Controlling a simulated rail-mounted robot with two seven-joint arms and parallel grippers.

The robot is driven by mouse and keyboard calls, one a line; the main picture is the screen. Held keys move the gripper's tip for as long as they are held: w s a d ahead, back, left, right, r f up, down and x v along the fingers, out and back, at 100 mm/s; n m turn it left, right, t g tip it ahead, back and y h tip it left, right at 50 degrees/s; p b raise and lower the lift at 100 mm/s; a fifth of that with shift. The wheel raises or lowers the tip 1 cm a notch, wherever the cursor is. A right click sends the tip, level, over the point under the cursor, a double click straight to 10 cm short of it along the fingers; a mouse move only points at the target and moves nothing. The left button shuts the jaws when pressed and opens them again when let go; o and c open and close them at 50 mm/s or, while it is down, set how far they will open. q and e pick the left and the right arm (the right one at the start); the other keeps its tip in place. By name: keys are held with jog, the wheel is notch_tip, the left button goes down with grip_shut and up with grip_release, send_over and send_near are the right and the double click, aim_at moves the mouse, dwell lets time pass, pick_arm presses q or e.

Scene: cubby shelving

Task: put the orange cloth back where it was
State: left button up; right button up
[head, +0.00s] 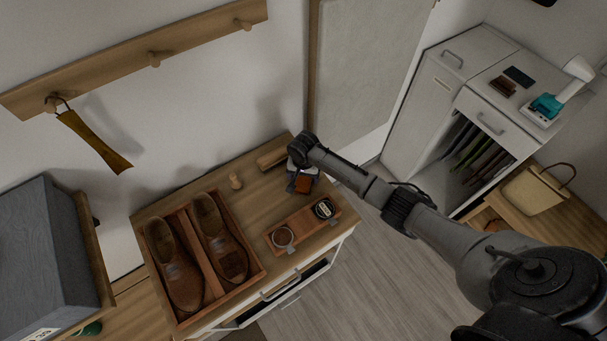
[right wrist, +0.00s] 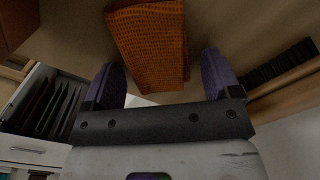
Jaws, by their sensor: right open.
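The orange cloth (head: 303,185) lies on the wooden bench top near its back right part, largely covered by my gripper in the head view. In the right wrist view the cloth (right wrist: 150,45) is a folded, textured piece just beyond and between the fingertips. My right gripper (head: 301,181) is open above the cloth, pointing down. In the right wrist view its two purple fingers (right wrist: 168,75) stand apart with nothing clearly gripped. I cannot tell whether the fingers touch the cloth. My left gripper is not in view.
A tray with brown shoes (head: 205,245) stands at the left of the bench. A peg rail (head: 155,58) is on the wall.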

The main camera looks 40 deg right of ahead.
jog(key=shift+r, duration=0.3)
notch_tip(320, 180, up, 12)
jog(key=p, duration=0.2)
jog(key=shift+f, duration=0.1)
